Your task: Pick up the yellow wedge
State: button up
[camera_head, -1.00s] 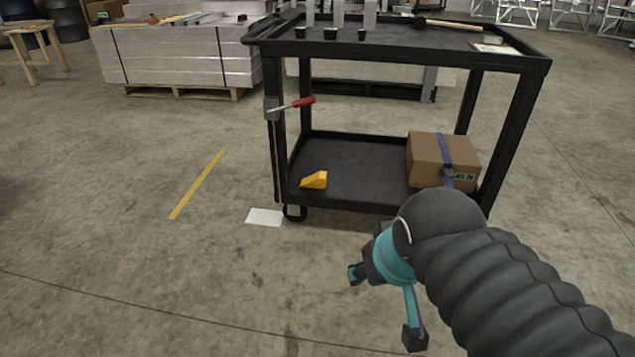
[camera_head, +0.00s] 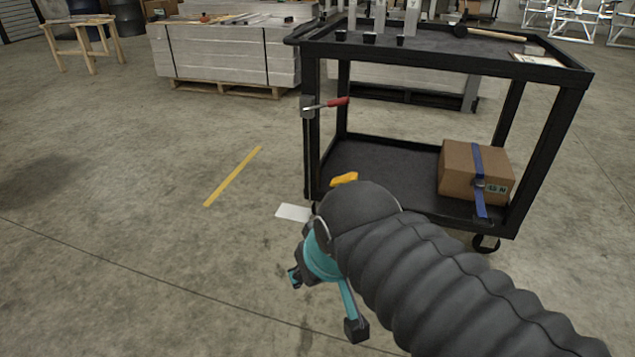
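The yellow wedge (camera_head: 345,179) lies on the lower shelf of the black cart (camera_head: 387,157), near the shelf's front left corner. Only its upper part shows; my dark arm hides the rest. My gripper (camera_head: 322,304) hangs in front of the cart, nearer to me and lower in the picture than the wedge. Its two fingers are spread wide apart with nothing between them. It does not touch the wedge or the cart.
A cardboard box (camera_head: 465,168) with a blue strap sits on the shelf's right side. A white sheet (camera_head: 293,212) lies on the floor. The floor left of the cart is clear around a yellow line (camera_head: 233,176).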

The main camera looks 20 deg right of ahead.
aim_at(348, 177)
jog(key=i, duration=5.2)
jog(key=z, duration=0.75)
jog(key=i, duration=2.3)
jog(key=z, duration=4.85)
jog(key=i, duration=0.45)
jog(key=z, duration=0.05)
